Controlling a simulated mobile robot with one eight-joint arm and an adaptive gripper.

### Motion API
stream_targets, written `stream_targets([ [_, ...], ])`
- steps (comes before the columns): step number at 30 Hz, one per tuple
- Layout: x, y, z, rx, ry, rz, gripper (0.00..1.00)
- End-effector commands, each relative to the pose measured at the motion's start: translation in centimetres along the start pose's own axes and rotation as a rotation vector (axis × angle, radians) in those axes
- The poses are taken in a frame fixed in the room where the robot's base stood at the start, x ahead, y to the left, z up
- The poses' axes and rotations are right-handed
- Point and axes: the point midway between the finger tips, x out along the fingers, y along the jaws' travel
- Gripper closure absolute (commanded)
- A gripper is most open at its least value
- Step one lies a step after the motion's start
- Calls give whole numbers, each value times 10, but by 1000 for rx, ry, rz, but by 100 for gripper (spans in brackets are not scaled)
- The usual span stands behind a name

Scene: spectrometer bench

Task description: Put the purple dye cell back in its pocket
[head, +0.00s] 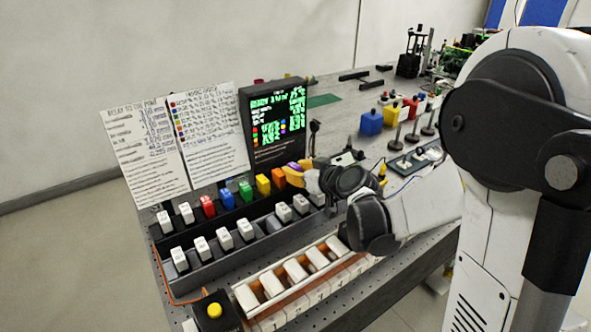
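The purple dye cell (304,164) shows only as a small patch at the right end of the back row of coloured cells, just right of the orange cell (278,179). My gripper (297,174) reaches in from the right with its fingertips right at the purple cell. The fingers and a yellowish part cover most of it. I cannot tell whether the fingers are closed on it or whether it is seated in its pocket. The dark cell rack (190,262) holds this row, and its purple pocket is hidden behind my gripper.
Red (208,206), blue, green and yellow cells stand left of the orange one, with white cells in front. A lit screen (275,125) stands close behind. A white-slotted tray (270,283) and a yellow button (214,310) lie in front. Coloured blocks (371,123) stand further back.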

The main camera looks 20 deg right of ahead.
Motion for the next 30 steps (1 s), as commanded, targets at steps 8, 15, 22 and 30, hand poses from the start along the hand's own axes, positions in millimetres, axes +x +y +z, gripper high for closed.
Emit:
stream_targets([
  [8,0,0,0,0,0,0,64],
  [15,-11,0,-16,1,0,1,64],
  [22,-57,1,-14,2,0,2,64],
  [30,-80,0,-12,1,0,0,64],
])
